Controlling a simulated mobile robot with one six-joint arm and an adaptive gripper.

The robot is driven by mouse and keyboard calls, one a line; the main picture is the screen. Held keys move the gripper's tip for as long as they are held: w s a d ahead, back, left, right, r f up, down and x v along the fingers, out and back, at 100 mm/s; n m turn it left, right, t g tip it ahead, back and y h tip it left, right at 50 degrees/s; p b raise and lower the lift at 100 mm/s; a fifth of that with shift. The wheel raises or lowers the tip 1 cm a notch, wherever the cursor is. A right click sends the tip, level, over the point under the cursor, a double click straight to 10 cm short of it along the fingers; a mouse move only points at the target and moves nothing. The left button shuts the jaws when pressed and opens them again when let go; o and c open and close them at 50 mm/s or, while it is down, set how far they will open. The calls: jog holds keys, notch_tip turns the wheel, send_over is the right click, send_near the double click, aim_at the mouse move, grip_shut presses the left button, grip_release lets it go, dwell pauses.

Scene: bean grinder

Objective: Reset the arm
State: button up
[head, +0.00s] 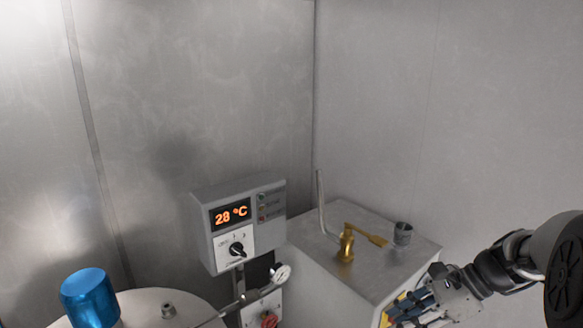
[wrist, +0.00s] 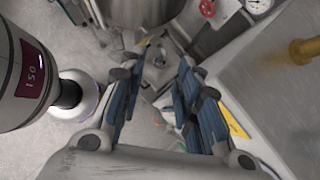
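My gripper (head: 412,308) is at the lower right of the head view, in front of the grey cabinet and low beside its edge. In the wrist view my gripper (wrist: 163,62) has its two blue-padded fingers apart, with a clear gap between them. Nothing is held in the gap; the floor and part of a steel vessel show beyond it. My arm reaches in from the right edge of the head view.
A grey cabinet (head: 375,275) carries a brass lever (head: 347,243) and a small dark metal cup (head: 403,233). A control box (head: 238,226) reads 28 °C. A blue cylinder (head: 90,297), a gauge (head: 281,273) and a red valve knob (head: 269,320) are at the lower left and centre.

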jog(key=s+a+n+t+h+b, duration=0.1)
jog(key=s+a+n+h, duration=0.3)
jog(key=s+n, duration=0.6)
jog(key=s+a+r+n+t+h+b, duration=0.1)
jog(key=s+a+n+t+h+b, duration=0.1)
jog(key=s+n, duration=0.8)
jog(key=s+a+h+b, duration=0.1)
jog(key=s+a+h, duration=0.1)
jog(key=a, duration=0.1)
jog(key=shift+n, duration=0.3)
